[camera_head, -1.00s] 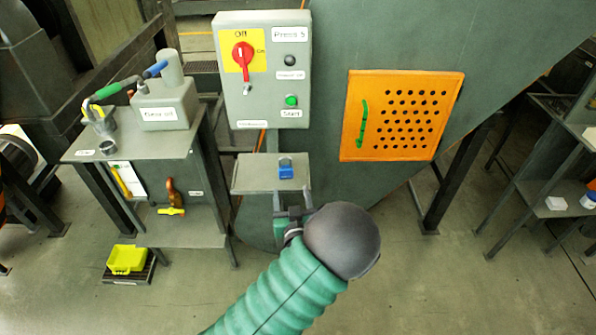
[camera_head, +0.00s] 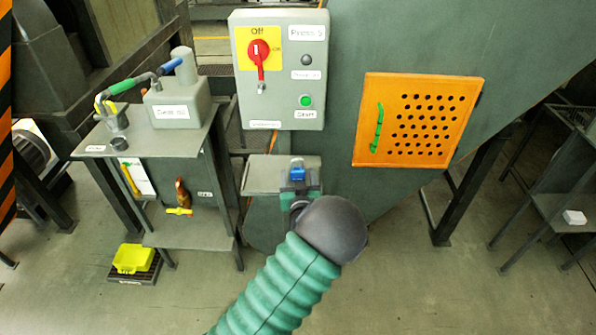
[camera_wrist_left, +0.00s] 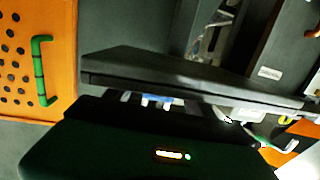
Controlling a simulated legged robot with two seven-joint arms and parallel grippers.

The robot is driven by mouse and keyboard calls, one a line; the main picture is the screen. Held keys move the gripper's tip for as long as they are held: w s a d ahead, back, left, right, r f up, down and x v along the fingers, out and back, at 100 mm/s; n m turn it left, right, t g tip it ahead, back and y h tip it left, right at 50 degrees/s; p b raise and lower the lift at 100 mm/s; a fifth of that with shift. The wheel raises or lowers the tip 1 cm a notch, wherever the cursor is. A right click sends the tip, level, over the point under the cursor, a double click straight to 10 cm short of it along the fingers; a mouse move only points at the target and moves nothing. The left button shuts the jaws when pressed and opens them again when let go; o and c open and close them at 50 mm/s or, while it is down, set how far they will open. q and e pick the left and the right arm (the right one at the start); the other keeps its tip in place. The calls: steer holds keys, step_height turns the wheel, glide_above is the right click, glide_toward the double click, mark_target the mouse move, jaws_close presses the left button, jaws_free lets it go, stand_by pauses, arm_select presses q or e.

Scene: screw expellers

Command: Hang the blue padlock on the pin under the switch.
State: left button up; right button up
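The blue padlock (camera_head: 298,174) stands on a small grey shelf (camera_head: 262,172) below the switch box. My left gripper (camera_head: 299,182) is at the padlock, its fingers about the padlock's sides; whether they press on it I cannot tell. In the left wrist view the blue padlock (camera_wrist_left: 158,101) shows only in part, between the dark gripper body and the shelf edge (camera_wrist_left: 190,78). The red switch (camera_head: 259,57) sits on a yellow plate marked Off. A small metal pin (camera_head: 262,88) is just under it, with nothing hanging on it. My right gripper is not in view.
The grey switch box (camera_head: 280,105) also carries a green button (camera_head: 306,101). An orange perforated door (camera_head: 418,120) with a green handle is to the right. Space before the box front is clear.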

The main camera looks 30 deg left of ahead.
mark_target(298, 171)
arm_select(q)
steer(key=c, duration=1.2)
steer(key=shift+o, duration=0.2)
steer(key=shift+s+d+r+p, duration=0.15)
steer(key=shift+s+r+p, duration=0.05)
steer(key=shift+r+p, duration=0.25)
steer(key=shift+s+d+r+p, duration=0.1)
steer(key=shift+s+r+p, duration=0.1)
steer(key=shift+r+p, duration=0.2)
steer(key=shift+s+d+r+p, duration=0.2)
steer(key=shift+s+r+p, duration=0.15)
steer(key=shift+r, duration=0.2)
steer(key=shift+s+d+r+p, duration=0.15)
steer(key=shift+s+r+p, duration=0.1)
steer(key=shift+r+p, duration=0.3)
steer(key=shift+s+d+r+p, duration=0.2)
steer(key=shift+s+r+p, duration=0.15)
steer(key=shift+r, duration=0.2)
